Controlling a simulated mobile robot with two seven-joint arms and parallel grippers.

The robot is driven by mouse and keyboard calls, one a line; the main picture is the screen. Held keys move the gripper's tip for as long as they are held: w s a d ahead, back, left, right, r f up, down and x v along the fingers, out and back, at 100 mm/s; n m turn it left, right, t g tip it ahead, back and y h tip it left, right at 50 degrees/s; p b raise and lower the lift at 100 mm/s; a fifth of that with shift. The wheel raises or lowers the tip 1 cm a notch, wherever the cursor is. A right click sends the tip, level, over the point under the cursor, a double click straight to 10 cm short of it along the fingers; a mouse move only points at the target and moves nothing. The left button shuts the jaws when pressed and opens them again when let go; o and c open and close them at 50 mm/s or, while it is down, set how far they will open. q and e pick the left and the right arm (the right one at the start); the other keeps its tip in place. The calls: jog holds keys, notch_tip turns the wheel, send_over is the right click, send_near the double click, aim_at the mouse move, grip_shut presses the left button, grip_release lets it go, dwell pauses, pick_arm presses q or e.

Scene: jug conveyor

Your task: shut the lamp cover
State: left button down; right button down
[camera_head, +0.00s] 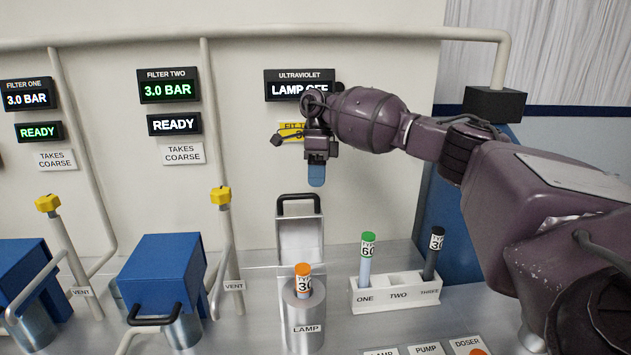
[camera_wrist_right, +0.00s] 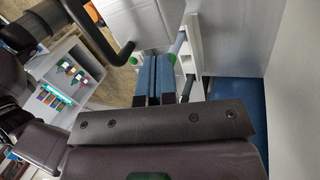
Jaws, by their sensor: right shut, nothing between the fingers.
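The lamp cover (camera_head: 300,238) is a pale lid with a black handle (camera_head: 299,197) along its top edge. It stands open and upright at the back of the round grey lamp housing (camera_head: 304,325) labelled LAMP. A tube with an orange cap (camera_head: 303,270) stands in the open top of the housing. My right gripper (camera_head: 317,176) is shut and empty, pointing down just above the handle and apart from it in the head view. Its blue fingers (camera_wrist_right: 155,78) are together in the right wrist view, with a black bar (camera_wrist_right: 103,38), seemingly the handle, to their left. My left gripper is not in view.
A white rack (camera_head: 390,295) right of the lamp holds a green-capped tube (camera_head: 368,255) in ONE and a black-capped tube (camera_head: 434,252) in THREE; TWO looks empty. Blue-lidded filter housings (camera_head: 163,272) and yellow-topped vent pipes (camera_head: 221,196) stand left. The display reads LAMP OFF (camera_head: 300,90).

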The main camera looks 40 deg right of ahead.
jog(key=shift+s+a+r, duration=0.2)
jog(key=shift+s+a, duration=0.4)
jog(key=shift+s, duration=0.1)
jog(key=shift+s+a+f+p, duration=0.1)
jog(key=shift+s+a+p, duration=0.3)
jog(key=shift+s+a, duration=0.15)
